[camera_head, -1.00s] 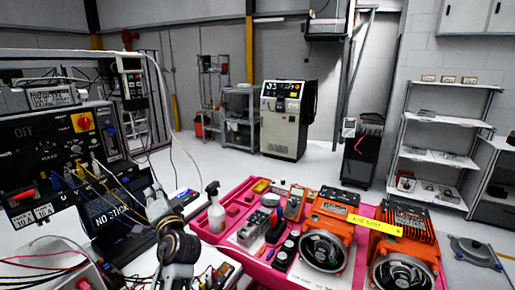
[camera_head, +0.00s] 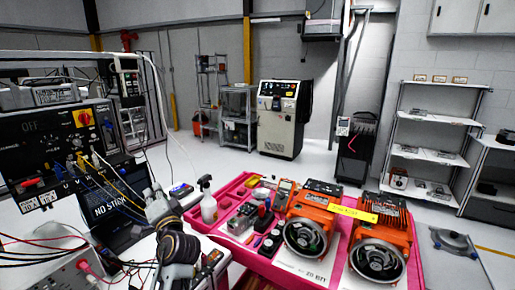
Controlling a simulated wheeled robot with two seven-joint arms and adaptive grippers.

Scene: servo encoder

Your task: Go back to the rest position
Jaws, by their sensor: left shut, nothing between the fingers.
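My left gripper (camera_head: 153,199) is at the lower left, in front of the black test bench and left of the spray bottle. It is shut and empty, and the dark wrist of my arm partly covers it. My right gripper is not in view. Two orange servo motors (camera_head: 313,215) and (camera_head: 383,236) with round dark faces stand on the pink-edged table (camera_head: 228,248), well to the right of my left gripper.
A white spray bottle (camera_head: 208,206) stands at the table's left end, near my arm. A black control panel (camera_head: 55,150) with cables fills the left side. A machine cabinet (camera_head: 281,118) and white shelves (camera_head: 433,121) stand behind. The floor between is clear.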

